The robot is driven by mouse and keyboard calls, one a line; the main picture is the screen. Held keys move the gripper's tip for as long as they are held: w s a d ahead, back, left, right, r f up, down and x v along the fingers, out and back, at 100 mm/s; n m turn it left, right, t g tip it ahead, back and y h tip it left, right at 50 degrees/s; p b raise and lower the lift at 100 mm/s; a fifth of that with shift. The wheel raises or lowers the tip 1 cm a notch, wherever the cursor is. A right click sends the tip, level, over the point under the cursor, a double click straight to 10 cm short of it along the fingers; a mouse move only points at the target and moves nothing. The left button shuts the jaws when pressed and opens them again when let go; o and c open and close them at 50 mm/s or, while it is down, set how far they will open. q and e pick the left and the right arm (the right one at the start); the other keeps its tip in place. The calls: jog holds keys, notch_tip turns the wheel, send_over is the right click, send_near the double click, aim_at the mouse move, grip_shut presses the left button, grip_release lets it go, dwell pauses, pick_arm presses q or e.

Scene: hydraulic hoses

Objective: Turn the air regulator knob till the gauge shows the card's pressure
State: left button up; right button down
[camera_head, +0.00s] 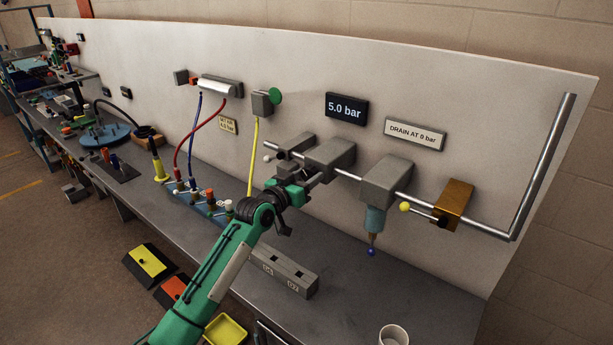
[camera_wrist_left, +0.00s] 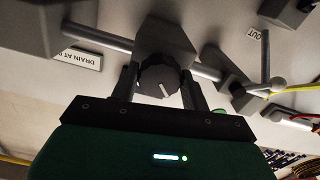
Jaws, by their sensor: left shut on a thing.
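The black ribbed knob (camera_wrist_left: 158,82) with a white pointer line sits on the front of the grey regulator block (camera_wrist_left: 168,40), which also shows in the head view (camera_head: 335,155). My left gripper (camera_head: 301,187) is at the knob; in the left wrist view its two dark fingers (camera_wrist_left: 160,88) stand on either side of it, shut on it. In the head view the gripper hides the knob. The black gauge display (camera_head: 346,108) on the panel reads 5.0 bar. A small cream card (camera_head: 228,126) hangs further left; its print is too small to read surely. My right gripper is out of view.
A metal pipe (camera_head: 525,185) runs along the panel through a second grey block (camera_head: 388,178) with a bowl and a brass valve (camera_head: 454,205) with a yellow-tipped lever. A sign (camera_head: 415,134) reads DRAIN AT 0 bar. A white cup (camera_head: 393,335) stands on the bench.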

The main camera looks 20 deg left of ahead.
pick_arm(q)
jog(key=shift+n+p, duration=0.4)
jog(key=shift+n, duration=1.2)
jog(key=o, duration=1)
jog(key=shift+s, duration=0.1)
jog(key=shift+s+a+f, duration=0.1)
jog(key=shift+s, duration=0.1)
jog(key=b+v, duration=0.4)
jog(key=v, duration=0.9)
jog(key=shift+s, duration=0.15)
